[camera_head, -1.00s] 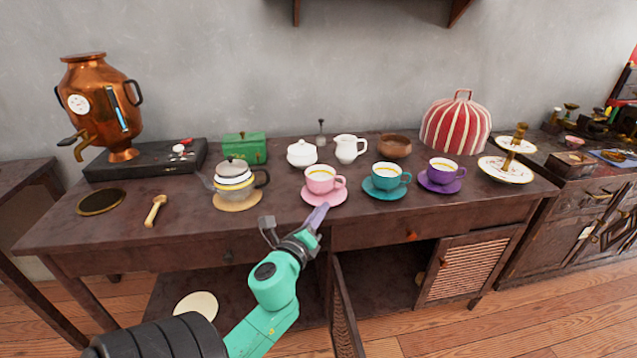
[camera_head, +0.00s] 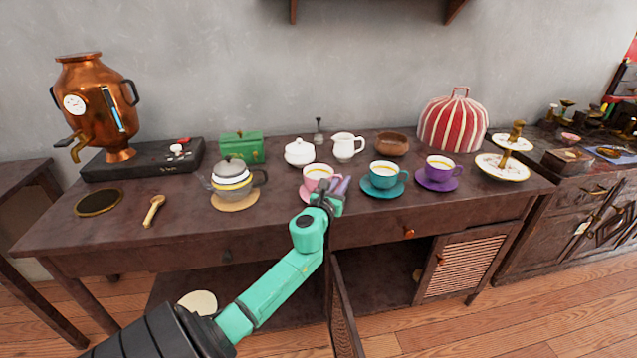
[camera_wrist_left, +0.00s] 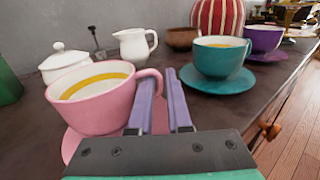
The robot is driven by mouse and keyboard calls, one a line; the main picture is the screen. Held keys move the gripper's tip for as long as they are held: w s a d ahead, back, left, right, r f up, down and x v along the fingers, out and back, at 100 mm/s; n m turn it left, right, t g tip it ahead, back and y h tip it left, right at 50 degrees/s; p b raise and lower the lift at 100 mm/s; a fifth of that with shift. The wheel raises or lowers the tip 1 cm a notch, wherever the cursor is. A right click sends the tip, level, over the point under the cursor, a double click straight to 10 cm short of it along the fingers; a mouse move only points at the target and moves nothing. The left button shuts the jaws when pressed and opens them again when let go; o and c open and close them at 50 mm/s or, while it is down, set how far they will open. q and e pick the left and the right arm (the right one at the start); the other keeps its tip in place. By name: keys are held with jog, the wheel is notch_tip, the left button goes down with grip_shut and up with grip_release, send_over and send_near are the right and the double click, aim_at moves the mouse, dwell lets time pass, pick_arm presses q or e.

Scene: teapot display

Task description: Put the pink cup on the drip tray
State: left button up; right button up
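The pink cup (camera_head: 316,178) stands upright on its pink saucer (camera_head: 305,194) near the table's middle. The cup (camera_wrist_left: 92,105) shows large at the left of the left wrist view, with a gold band inside. Its handle (camera_wrist_left: 152,74) points towards my left gripper (camera_wrist_left: 161,92). The gripper's two purple fingers are apart, and the handle's outer part shows at the gap between their tips; contact is unclear. In the head view my left gripper (camera_head: 340,186) is at the cup's right side. The drip tray (camera_head: 97,203), dark with a gold rim, lies at far left below the urn's spout. My right gripper is not in view.
A teal cup (camera_head: 385,174) on a saucer stands close to the right, then a purple cup (camera_head: 439,168). A teapot (camera_head: 232,181) and a wooden scoop (camera_head: 154,210) lie between pink cup and drip tray. A copper urn (camera_head: 95,110) stands behind the tray.

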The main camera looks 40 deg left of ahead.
pick_arm(q)
jog(key=shift+w+a, duration=0.1)
jog(key=shift+w, duration=0.15)
grip_shut()
jog(key=shift+s, duration=0.1)
dwell(1.2)
